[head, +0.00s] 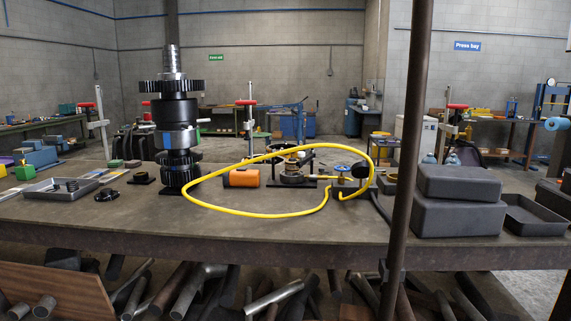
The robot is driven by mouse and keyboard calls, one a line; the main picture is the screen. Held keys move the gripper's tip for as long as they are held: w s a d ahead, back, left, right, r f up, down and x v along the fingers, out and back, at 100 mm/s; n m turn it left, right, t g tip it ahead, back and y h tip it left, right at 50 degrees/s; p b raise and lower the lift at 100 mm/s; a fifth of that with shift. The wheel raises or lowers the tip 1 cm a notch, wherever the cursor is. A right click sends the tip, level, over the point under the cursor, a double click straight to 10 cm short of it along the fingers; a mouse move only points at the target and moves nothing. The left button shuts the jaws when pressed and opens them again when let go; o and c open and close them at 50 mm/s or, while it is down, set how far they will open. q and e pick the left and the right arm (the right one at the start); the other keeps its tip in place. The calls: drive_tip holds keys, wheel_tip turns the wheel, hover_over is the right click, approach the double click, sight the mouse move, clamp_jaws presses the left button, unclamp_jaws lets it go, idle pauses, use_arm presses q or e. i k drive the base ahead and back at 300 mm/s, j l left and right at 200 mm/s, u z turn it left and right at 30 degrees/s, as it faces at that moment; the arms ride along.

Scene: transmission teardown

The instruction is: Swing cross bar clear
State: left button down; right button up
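No part that I can surely name as the cross bar shows. A long dark brown bar (405,150) runs almost upright, slightly tilted, from the top edge to the bottom edge of the head view, in front of the bench. Its ends are out of view, and I cannot tell what it belongs to. A tall shaft with stacked dark gears (178,138) stands upright on the bench at the left. A dark vertical post (172,22) shows above the shaft's top; I cannot tell whether they touch. Neither of my grippers is in view.
The bench (250,222) spans the view. A yellow hose (262,215) loops across it around an orange cylinder (241,178). Dark grey blocks (458,205) and an empty tray (533,216) lie at the right, another tray (60,189) at the left. Bars (275,298) lie below.

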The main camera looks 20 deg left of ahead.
sight(305, 159)
drive_tip(key=i+u, duration=0.15)
drive_tip(key=i, duration=0.25)
drive_tip(key=i+l+u, duration=0.15)
drive_tip(key=i, duration=0.25)
drive_tip(key=i+l+u, duration=0.1)
drive_tip(key=i, duration=0.25)
drive_tip(key=l, duration=0.1)
